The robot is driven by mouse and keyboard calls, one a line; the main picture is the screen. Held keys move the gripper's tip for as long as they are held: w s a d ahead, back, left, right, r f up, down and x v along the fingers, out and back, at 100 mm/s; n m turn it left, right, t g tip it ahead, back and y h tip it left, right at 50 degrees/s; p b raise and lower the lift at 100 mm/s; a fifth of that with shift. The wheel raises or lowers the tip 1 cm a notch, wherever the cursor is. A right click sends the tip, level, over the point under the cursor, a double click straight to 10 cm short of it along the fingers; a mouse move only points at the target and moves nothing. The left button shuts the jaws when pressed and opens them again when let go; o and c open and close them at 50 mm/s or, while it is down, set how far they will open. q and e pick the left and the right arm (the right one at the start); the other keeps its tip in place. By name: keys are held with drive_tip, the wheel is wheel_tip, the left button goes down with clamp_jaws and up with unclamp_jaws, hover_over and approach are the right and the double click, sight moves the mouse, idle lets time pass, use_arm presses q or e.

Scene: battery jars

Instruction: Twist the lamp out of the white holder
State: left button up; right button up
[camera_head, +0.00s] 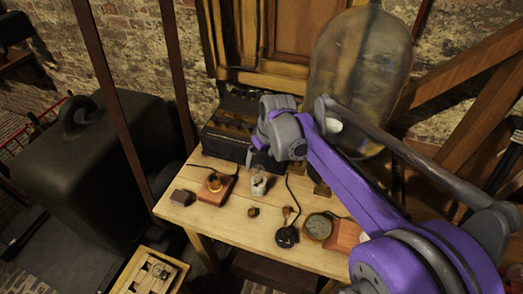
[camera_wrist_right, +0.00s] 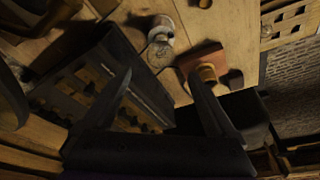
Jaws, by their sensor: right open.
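A small white holder (camera_head: 258,187) stands on the wooden table near its middle, with a pale glassy lamp at its top. In the right wrist view the white holder (camera_wrist_right: 162,24) is at the upper middle, and the roundish glassy lamp (camera_wrist_right: 160,53) shows just below it. My right gripper (camera_head: 260,157) is above and just behind the holder, apart from it. In the right wrist view its two dark fingers (camera_wrist_right: 160,76) are spread, with nothing between them. My left gripper is not in view.
A reddish wooden base with a brass ring (camera_head: 215,184) and a dark block (camera_head: 183,197) stand left of the holder. A dark slotted box (camera_head: 228,142) is behind. A black corded piece (camera_head: 287,236) and a round brass dial (camera_head: 318,226) lie front right. A large glass jar (camera_head: 357,75) stands behind.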

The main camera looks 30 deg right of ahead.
sight(259, 165)
drive_tip(key=x, duration=0.5)
drive_tip(key=shift+w+f, duration=0.1)
drive_tip(key=shift+f, duration=0.3)
drive_tip(key=shift+c, duration=0.2)
clamp_jaws()
drive_tip(key=shift+r, duration=0.2)
drive_tip(key=shift+r+p, duration=0.45)
drive_tip(key=shift+r, duration=0.4)
drive_tip(key=shift+r, duration=0.25)
